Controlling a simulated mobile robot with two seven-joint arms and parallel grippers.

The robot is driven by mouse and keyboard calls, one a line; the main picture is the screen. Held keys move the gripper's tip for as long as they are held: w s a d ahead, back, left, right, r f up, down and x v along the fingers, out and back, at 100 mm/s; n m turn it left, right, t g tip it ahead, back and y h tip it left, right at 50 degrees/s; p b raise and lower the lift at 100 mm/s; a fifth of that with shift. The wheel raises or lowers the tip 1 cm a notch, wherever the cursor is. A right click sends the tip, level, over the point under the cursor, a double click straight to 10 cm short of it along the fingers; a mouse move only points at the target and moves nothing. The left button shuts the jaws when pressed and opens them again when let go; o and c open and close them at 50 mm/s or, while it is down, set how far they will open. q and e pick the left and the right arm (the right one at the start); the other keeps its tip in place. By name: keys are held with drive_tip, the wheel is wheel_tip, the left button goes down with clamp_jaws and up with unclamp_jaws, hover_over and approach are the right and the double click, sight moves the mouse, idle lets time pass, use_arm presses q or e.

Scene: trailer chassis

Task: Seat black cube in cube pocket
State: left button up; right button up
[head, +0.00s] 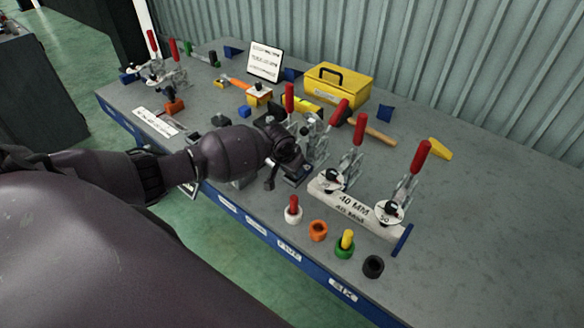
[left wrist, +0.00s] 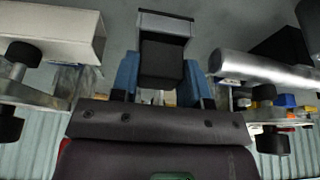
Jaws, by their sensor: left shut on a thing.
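My left gripper (head: 286,172) is over the front middle of the bench, beside the upright toggle clamps. In the left wrist view its two blue fingers (left wrist: 162,80) are shut on the black cube (left wrist: 162,57), which sits between them. A grey-edged piece (left wrist: 165,22) lies just beyond the cube; I cannot tell whether it is the cube pocket or whether the cube touches it. In the head view the cube is not clearly distinguishable from the dark gripper. My right gripper is in neither view.
Red-handled clamps (head: 355,165) stand close to the right of my left gripper, by a white tube marked 40 MM (head: 352,205). Small coloured rings and pegs (head: 318,231) line the front edge. A yellow toolbox (head: 338,88) and a hammer (head: 372,130) lie behind. The right bench end is clear.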

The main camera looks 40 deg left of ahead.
use_arm(q)
drive_tip(key=shift+f, duration=0.45)
drive_tip(key=shift+f, duration=0.2)
drive_tip(key=o, duration=1.1)
drive_tip(key=shift+r, duration=0.1)
drive_tip(key=v, duration=1)
drive_tip(key=shift+r+p, duration=0.3)
